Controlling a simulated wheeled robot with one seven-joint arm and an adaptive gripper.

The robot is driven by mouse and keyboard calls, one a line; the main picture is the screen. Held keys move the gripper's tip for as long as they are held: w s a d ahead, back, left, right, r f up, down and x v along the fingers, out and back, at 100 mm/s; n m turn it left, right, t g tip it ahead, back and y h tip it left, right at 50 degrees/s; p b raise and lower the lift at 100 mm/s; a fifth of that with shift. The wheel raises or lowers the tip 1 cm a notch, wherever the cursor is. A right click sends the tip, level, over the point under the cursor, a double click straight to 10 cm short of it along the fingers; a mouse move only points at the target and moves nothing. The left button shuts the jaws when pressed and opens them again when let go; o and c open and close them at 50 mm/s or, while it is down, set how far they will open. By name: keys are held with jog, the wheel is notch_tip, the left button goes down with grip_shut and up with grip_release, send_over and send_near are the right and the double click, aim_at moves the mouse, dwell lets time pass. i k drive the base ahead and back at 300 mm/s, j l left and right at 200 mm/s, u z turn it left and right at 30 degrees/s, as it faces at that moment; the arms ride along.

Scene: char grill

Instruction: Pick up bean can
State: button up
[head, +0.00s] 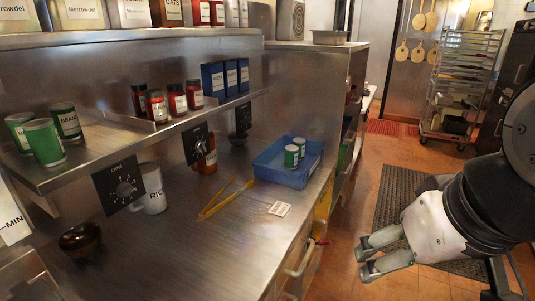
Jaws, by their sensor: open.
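Three green cans stand together at the left end of the steel shelf (150,140). The rear right one (66,121) has a white label that seems to read "BEAN". The front one (44,143) and the left one (18,131) have labels I cannot read clearly. Two smaller green and white cans (291,157) stand in a blue tray (270,176) on the counter; their labels are too small to read. My gripper (364,261) is open and empty at the right, over the floor beside the counter, pointing left and well apart from all the cans.
A wheeled rack (463,85) stands behind. The counter front is mostly clear.

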aim_at(292, 152)
jog(key=u, duration=0.4)
jog(key=i+l+u, duration=0.15)
jog(key=l+u, duration=0.15)
jog(key=i+l+u, duration=0.15)
jog(key=l+u, duration=0.45)
jog(key=i+l, duration=0.15)
jog(key=l, duration=0.55)
jog(key=i+l+u, duration=0.15)
jog(key=l, duration=1.2)
jog(key=i+l+u, duration=0.15)
jog(key=l, duration=0.55)
